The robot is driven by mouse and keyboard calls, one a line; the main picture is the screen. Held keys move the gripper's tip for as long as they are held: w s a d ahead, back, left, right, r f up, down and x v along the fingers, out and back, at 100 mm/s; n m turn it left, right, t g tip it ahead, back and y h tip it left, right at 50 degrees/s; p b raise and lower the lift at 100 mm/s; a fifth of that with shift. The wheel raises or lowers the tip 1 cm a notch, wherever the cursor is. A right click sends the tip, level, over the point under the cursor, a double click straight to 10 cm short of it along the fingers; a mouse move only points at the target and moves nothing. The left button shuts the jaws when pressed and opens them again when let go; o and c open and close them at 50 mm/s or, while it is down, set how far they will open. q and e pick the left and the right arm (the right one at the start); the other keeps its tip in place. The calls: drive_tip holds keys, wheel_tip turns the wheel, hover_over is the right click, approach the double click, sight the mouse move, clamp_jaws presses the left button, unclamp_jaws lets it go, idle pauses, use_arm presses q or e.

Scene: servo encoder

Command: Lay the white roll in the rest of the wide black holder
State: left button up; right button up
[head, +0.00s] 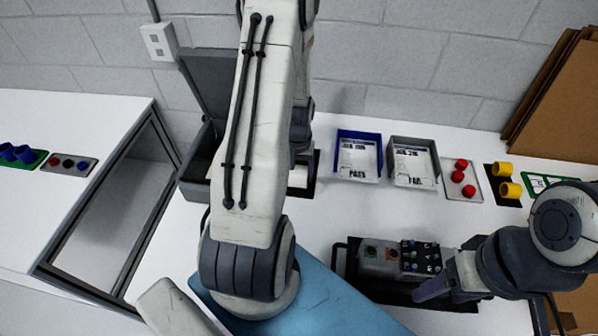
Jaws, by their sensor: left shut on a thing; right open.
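My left arm crosses the middle of the head view, and its forearm hides most of my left gripper (300,152). That gripper is shut on a pale piece, the white roll (298,177), only partly showing beside the forearm. Under and beside it shows a strip of a black piece (315,178), which looks like the wide black holder. Most of it is hidden, so I cannot tell whether the roll touches it. My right gripper (436,290) is open at the lower right, by a grey control box.
The control box (380,258) sits in a black tray with a button block (420,258). A blue bin (358,157) and a grey bin (414,163) stand at the back. An open grey case (200,160) is left of the forearm. Red buttons (460,178) are at right.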

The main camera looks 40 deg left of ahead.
use_arm(q)
drive_tip(key=o, duration=1.6)
drive_tip(key=shift+c, duration=0.2)
drive_tip(key=shift+r, duration=0.1)
wheel_tip(320, 180, up, 10)
drive_tip(key=shift+r+b, duration=0.15)
drive_tip(key=shift+b, duration=0.6)
drive_tip(key=s+d+r+m, duration=0.1)
drive_tip(key=d+r+m, duration=0.2)
drive_tip(key=d, duration=0.6)
drive_tip(key=d+r+m, duration=0.3)
drive_tip(key=d, duration=0.6)
drive_tip(key=s+d+r+m+h, duration=0.1)
drive_tip(key=s+d+r+m, duration=0.2)
drive_tip(key=s+d+m, duration=0.4)
drive_tip(key=s+d, duration=0.6)
drive_tip(key=s, duration=0.2)
drive_tip(key=shift+s+r+m, duration=0.15)
drive_tip(key=shift+r+m, duration=0.15)
drive_tip(key=shift+r, duration=0.1)
